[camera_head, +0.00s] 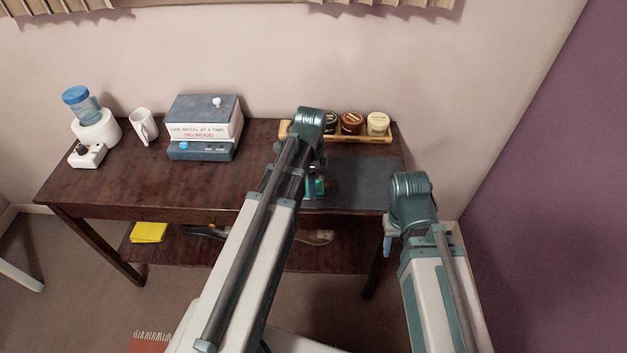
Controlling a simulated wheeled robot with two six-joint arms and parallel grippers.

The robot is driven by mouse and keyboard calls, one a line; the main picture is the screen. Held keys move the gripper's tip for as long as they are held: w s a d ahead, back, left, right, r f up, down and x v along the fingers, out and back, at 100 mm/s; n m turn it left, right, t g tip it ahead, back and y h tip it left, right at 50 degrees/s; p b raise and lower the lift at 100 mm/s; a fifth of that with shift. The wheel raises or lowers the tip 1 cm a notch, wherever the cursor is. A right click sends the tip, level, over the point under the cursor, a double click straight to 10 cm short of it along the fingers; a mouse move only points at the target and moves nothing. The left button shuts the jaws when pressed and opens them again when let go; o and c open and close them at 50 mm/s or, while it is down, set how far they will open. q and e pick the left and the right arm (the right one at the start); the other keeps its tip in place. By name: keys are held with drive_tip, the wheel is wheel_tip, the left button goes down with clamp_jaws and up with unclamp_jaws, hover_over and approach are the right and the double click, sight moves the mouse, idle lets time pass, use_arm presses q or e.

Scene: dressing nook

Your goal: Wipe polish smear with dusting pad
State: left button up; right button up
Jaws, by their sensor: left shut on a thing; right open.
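My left gripper (316,188) is over the dark grey mat (366,184) at the right part of the table. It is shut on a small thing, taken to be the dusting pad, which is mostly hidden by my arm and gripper. It is low, close to the mat; I cannot tell whether the pad touches it. No polish smear can be made out; my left arm covers the mat's left part. My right gripper (388,243) is open and points down beside the table's front right corner, partly hidden by its arm.
A wooden tray (350,138) with several jars stands behind the mat. A yellow cloth (149,232) and shoes (316,237) lie on the lower shelf. The table's middle is clear.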

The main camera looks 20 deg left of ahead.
use_arm(q)
drive_tip(key=shift+w+a, duration=0.3)
drive_tip(key=shift+w, duration=0.7)
drive_tip(key=shift+w+a, duration=0.3)
drive_tip(key=shift+w, duration=0.65)
drive_tip(key=shift+w, duration=0.1)
drive_tip(key=shift+w+a, duration=0.3)
drive_tip(key=shift+w, duration=0.6)
drive_tip(key=shift+w+a, duration=0.25)
drive_tip(key=shift+w, duration=0.65)
drive_tip(key=shift+w+r+p, duration=0.1)
drive_tip(key=shift+r+p, duration=0.3)
drive_tip(key=shift+p, duration=0.05)
wheel_tip(320, 180, up, 5)
drive_tip(key=p, duration=0.5)
